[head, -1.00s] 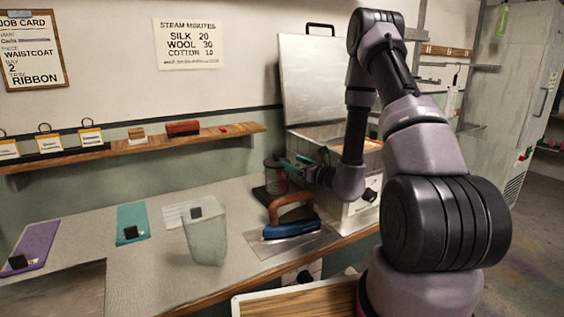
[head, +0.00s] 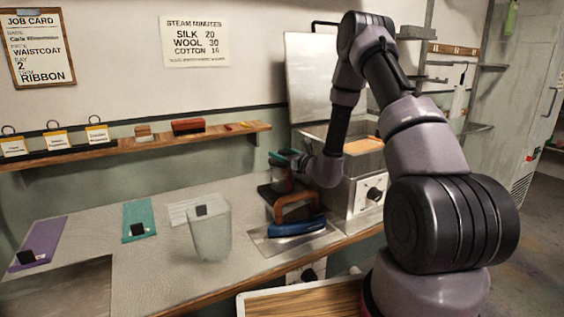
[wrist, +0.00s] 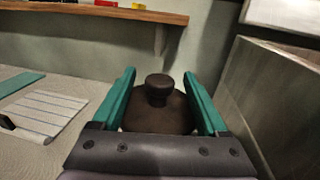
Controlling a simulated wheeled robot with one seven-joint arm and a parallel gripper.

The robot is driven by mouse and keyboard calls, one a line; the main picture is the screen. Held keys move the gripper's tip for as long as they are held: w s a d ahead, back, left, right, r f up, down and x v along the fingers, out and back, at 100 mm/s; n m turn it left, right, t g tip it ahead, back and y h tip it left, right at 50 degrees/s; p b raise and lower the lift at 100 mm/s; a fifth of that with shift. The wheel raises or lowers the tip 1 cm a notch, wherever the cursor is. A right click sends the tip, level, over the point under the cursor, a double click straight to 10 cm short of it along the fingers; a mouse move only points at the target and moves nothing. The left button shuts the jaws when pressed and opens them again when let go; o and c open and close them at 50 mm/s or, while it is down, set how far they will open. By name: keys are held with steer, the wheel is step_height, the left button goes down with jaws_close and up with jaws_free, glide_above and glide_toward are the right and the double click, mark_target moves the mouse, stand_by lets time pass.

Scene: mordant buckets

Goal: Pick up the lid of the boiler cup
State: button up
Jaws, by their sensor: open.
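The lid (wrist: 150,112) of the boiler cup is dark brown and round, with a black knob (wrist: 159,88) on top, in the middle of the wrist view. My gripper (wrist: 159,76) has teal fingers, open, one on each side of the lid and knob. Whether either finger touches the lid cannot be told. In the head view, my gripper (head: 284,158) is over the cup (head: 281,182), which stands at the back of the counter beside the boiler. Most of the cup is hidden by the lid in the wrist view.
The metal boiler (head: 362,175) stands close on the right, its large lid raised. A wooden shelf (head: 160,142) runs along the wall behind. An iron (head: 296,222) sits on a metal plate in front of the cup. A translucent container (head: 211,235) stands to the left.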

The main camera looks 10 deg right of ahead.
jaws_close()
steer(key=shift+r, duration=0.15)
